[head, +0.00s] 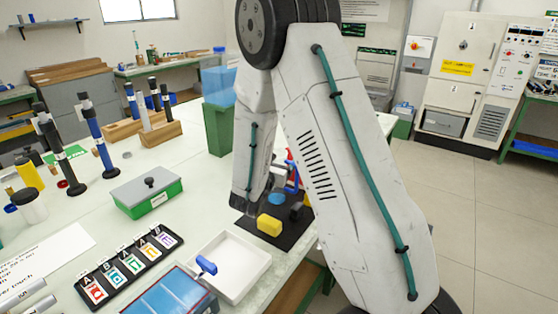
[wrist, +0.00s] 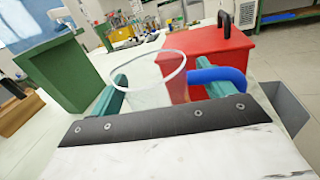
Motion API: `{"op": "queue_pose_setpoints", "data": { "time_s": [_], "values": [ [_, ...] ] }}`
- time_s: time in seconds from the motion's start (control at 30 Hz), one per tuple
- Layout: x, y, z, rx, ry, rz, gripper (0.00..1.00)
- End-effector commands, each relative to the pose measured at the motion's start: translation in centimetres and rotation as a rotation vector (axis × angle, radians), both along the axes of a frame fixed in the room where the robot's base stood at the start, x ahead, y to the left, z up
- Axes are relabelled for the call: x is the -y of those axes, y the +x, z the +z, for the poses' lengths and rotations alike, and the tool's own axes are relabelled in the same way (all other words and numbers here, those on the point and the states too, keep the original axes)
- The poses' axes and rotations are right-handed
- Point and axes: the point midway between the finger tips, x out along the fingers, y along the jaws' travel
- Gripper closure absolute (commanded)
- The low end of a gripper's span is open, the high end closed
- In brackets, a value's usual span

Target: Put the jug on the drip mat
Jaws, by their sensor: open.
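The jug (wrist: 150,98), clear with a round rim and a blue handle (wrist: 216,76) on its right, stands upright in the wrist view. My gripper (wrist: 168,92) is open, with one teal finger on each side of the jug; I cannot tell whether either touches it. In the head view my arm hides most of the gripper and I cannot make out the jug. A dark flat mat (head: 285,240) lies at the table's right edge, partly behind my arm; I cannot tell if it is the drip mat.
A red box (wrist: 205,52) with a black handle stands behind the jug.

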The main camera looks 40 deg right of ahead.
Motion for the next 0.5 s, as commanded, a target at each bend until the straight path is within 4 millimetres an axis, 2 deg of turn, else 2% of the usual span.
{"op": "queue_pose_setpoints", "data": {
  "time_s": [0.3, 0.5],
  "values": [
    [-5.7, -3.5, -0.1, -0.003, 0.0, 0.006, 0.19],
    [-8.5, -5.3, -0.1, 0.0, 0.001, 0.005, 0.19]
  ]
}}
